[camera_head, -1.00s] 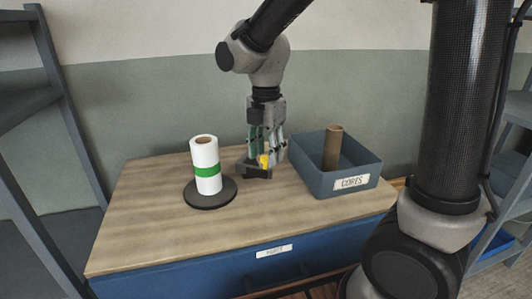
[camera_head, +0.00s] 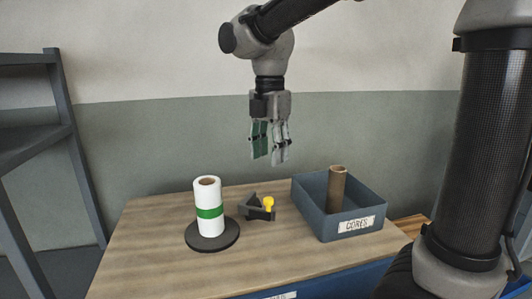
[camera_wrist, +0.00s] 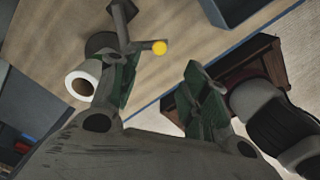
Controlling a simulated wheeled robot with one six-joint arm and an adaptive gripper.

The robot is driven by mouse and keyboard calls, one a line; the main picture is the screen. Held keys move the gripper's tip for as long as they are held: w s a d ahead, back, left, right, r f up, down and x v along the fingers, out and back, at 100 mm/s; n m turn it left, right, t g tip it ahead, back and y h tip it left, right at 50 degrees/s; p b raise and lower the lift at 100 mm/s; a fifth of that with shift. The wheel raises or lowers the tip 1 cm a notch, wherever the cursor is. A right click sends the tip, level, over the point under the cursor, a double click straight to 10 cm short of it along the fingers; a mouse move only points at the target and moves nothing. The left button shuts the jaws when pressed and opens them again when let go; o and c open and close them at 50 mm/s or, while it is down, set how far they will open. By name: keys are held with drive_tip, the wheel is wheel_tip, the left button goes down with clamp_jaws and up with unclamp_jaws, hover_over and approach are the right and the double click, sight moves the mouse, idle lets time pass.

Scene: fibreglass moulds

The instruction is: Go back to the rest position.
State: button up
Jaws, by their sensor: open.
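My gripper (camera_head: 269,143) hangs above the workbench in the head view, fingers pointing down, apart and empty. Its two green-padded fingers also show in the wrist view (camera_wrist: 160,95) with nothing between them. Below it on the wooden bench top (camera_head: 150,240) sits a small dark bracket-like piece (camera_head: 254,210) with a yellow knob (camera_head: 268,202). The yellow knob also shows in the wrist view (camera_wrist: 159,47). My gripper touches none of these things.
A white roll with a green band (camera_head: 209,206) stands upright on a round black base (camera_head: 212,238) at left. A blue bin labelled CORES (camera_head: 309,205) holds an upright brown tube (camera_head: 336,190) at right. Grey shelving (camera_head: 62,100) stands at far left.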

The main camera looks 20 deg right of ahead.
drive_tip(key=s+d+f+m+t, duration=0.1)
drive_tip(key=s+d+m+t, duration=0.1)
drive_tip(key=s+d+m, duration=0.6)
drive_tip(key=s+d+f+m+t, duration=0.2)
drive_tip(key=s+d+m, duration=0.6)
drive_tip(key=m, duration=0.8)
drive_tip(key=d, duration=0.3)
drive_tip(key=shift+s+d+m, duration=0.15)
drive_tip(key=shift+m, duration=0.15)
drive_tip(key=shift+c, duration=1.3)
